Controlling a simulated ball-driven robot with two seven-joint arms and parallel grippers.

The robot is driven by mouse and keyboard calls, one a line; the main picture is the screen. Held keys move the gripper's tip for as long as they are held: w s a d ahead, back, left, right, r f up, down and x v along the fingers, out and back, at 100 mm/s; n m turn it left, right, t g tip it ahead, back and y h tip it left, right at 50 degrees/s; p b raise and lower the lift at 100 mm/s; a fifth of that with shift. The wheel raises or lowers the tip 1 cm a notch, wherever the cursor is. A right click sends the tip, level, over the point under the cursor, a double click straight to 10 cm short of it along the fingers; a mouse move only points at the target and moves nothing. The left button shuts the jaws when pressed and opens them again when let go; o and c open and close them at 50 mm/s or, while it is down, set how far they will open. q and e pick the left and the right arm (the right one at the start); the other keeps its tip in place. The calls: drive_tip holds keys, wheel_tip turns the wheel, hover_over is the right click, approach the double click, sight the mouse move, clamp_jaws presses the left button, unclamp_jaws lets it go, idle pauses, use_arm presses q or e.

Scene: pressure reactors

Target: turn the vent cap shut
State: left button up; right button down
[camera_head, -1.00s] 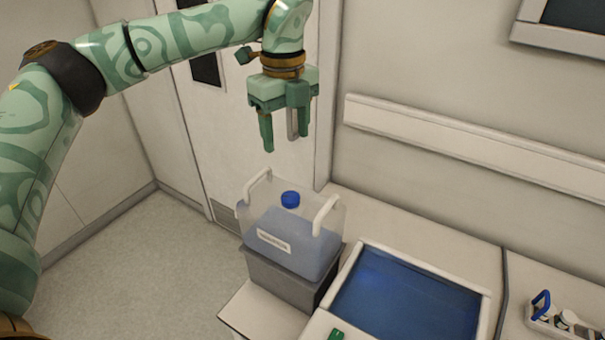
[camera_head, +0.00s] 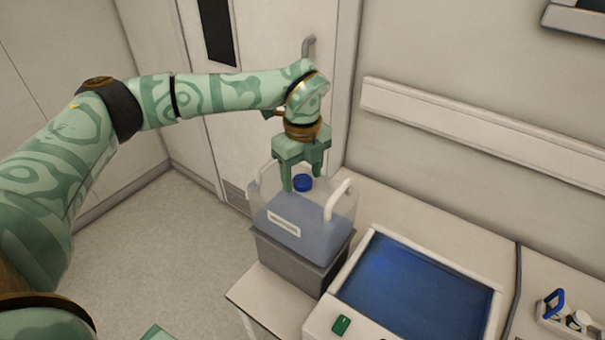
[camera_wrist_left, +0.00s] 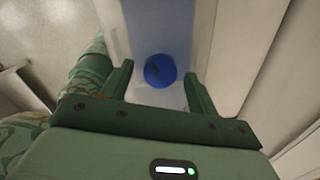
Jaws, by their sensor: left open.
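The blue vent cap (camera_head: 303,182) sits on top of a clear carboy (camera_head: 322,241) with two white handles, a label and bluish liquid. My left gripper (camera_head: 302,183) points down over the carboy with its fingers at about the cap's height. It is open. In the left wrist view the cap (camera_wrist_left: 160,71) shows between the two spread fingers (camera_wrist_left: 158,85), with a gap on each side. I cannot tell from the frames whether the cap is tight. My right gripper is not in view.
The carboy stands on a grey box (camera_head: 291,263) on the white bench. To its right is a blue-surfaced basin (camera_head: 425,292) with a white rim and a green switch (camera_head: 341,325). A small rack (camera_head: 566,318) stands at the far right. A wall rail (camera_head: 480,135) runs behind.

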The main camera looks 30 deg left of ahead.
use_arm(q)
drive_tip(key=shift+f, duration=0.25)
drive_tip(key=c, duration=1)
